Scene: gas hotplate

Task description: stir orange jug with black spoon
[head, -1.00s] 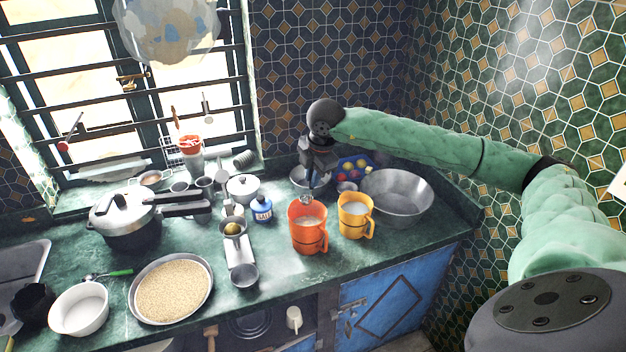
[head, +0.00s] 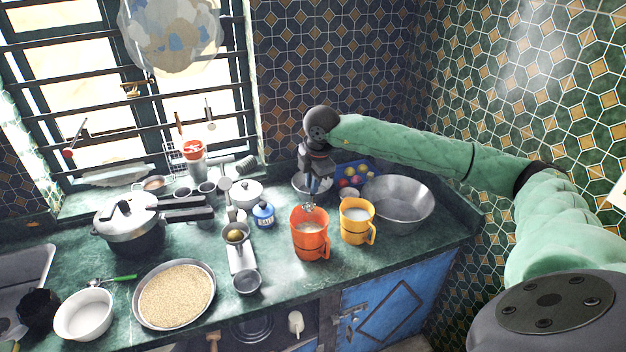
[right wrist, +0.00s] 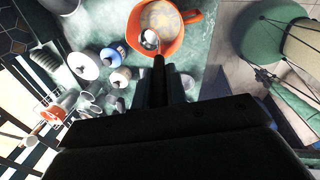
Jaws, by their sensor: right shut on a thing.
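The orange jug (head: 311,240) stands upright on the green counter and holds a pale liquid. It also shows at the top of the right wrist view (right wrist: 184,29), with its handle to the right. My right gripper (head: 314,186) is above the jug, pointing down, and is shut on the spoon. The spoon (right wrist: 150,39) has a shiny bowl, seen over the jug's mouth near the rim; its dark handle runs back into the jaws. I cannot tell whether the bowl touches the liquid. My left gripper is not in view.
A yellow jug (head: 355,226) stands close to the right of the orange jug. A wide metal bowl (head: 398,200) is behind it. A blue salt jar (head: 264,215), a metal cup (head: 247,282) and a grain tray (head: 174,322) lie to the left.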

